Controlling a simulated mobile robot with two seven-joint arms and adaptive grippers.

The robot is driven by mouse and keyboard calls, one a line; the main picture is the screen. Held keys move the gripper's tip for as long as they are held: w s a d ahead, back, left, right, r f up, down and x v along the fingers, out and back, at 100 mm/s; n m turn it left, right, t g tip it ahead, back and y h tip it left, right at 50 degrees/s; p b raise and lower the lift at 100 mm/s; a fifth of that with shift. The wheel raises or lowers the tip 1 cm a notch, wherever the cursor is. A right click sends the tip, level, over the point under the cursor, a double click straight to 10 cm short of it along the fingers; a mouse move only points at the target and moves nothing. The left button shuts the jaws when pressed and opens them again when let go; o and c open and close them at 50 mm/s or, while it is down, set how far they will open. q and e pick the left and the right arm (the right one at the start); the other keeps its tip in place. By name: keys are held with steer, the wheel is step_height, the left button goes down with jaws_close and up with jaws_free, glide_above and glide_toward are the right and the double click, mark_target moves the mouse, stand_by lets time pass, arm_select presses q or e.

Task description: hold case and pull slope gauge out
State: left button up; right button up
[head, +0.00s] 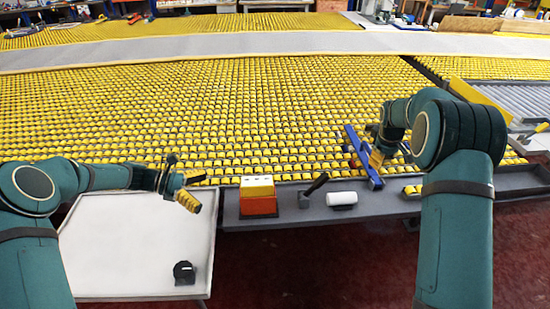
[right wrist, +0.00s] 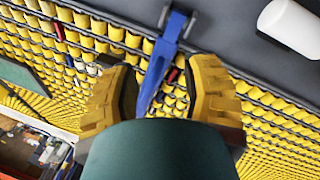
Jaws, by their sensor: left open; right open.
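An orange case (head: 258,207) with a white block (head: 257,186) rising from its top stands on the grey ledge in the head view. The white block looks like the slope gauge, though its markings are too small to read. My left gripper (head: 198,191) is open and empty, left of the case and apart from it. My right gripper (head: 377,156) is open over the blue tool (head: 352,140), well right of the case. In the right wrist view the blue tool (right wrist: 158,70) shows between the open yellow fingers (right wrist: 158,93); I cannot tell whether they touch it.
A black-handled tool (head: 313,186) and a white cylinder (head: 341,198) lie on the ledge (head: 284,213) right of the case. A white tray (head: 130,240) at the left holds a small black object (head: 184,272). The yellow roller bed (head: 230,110) stretches behind.

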mark_target(249, 201)
steer(key=s+a+r+n+g, duration=0.1)
steer(key=a+n, duration=0.3)
steer(key=a, duration=0.9)
steer(key=s+a+r+n+y, duration=0.1)
steer(key=s+a+r+n, duration=0.2)
steer(key=a, duration=1)
steer(key=s+a+r+n+g+y, duration=0.1)
steer(key=s+a+r+n, duration=0.1)
steer(key=a+n, duration=0.5)
steer(key=shift+a+r+g, duration=0.1)
steer(key=shift+a+r, duration=0.2)
steer(key=shift+a, duration=0.7)
steer(key=shift+a+r+g, duration=0.1)
steer(key=shift+a+r, duration=0.15)
steer(key=shift+a, duration=0.75)
steer(key=shift+a+r+g, duration=0.1)
steer(key=shift+a+r, duration=0.2)
steer(key=shift+a, duration=0.7)
arm_select(q)
steer(key=shift+d, duration=0.15)
arm_select(e)
steer(key=shift+a, duration=0.25)
arm_select(q)
steer(key=shift+d+f, duration=0.15)
steer(key=shift+d, duration=0.15)
arm_select(e)
steer(key=shift+s, duration=0.1)
arm_select(q)
steer(key=x, duration=1.3)
steer(key=shift+a, duration=0.1)
